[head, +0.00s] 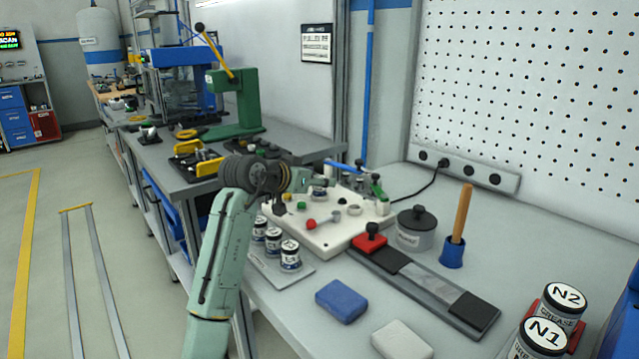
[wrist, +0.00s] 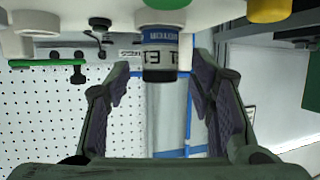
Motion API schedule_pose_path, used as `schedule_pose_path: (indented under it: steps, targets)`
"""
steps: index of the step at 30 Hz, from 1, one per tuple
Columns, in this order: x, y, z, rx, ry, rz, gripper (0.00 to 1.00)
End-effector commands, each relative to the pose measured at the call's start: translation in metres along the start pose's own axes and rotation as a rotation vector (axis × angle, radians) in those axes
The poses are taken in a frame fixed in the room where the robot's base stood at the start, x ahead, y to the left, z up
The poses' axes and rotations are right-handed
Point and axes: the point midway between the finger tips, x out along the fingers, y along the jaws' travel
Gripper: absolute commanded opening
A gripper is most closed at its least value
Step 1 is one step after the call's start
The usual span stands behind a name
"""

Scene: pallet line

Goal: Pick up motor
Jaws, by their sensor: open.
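A small labelled cylinder that looks like the motor (head: 319,194) stands on the white board (head: 343,238), just beyond my gripper (head: 318,183). In the wrist view, which appears upside down, the motor (wrist: 161,50) has a blue and white label, with a silver and black part at its end. My gripper (wrist: 161,75) is open there, one finger on each side of the motor's line, with gaps on both sides. I cannot tell how deep the motor is between the fingers. My arm partly hides the board's left side in the head view.
Several similar labelled cylinders (head: 290,254) stand on a light plate left of the board. Small fixtures, including a red knob (head: 311,223) and a green clamp (head: 377,188), crowd the board. A grey pot (head: 415,228) and a rail (head: 425,288) lie to the right.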

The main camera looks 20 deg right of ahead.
Motion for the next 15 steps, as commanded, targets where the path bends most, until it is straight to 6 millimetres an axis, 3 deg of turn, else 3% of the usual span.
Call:
schedule_pose_path:
  steps: [4,11,15]
  targets:
    - [0.0138,0.0005,-0.0015,0.001,0.001,0.0,0.49]
    - [0.0156,0.0002,-0.0007,0.002,0.002,-0.001,0.49]
    - [0.0154,0.0002,-0.0008,0.002,0.002,-0.001,0.41]
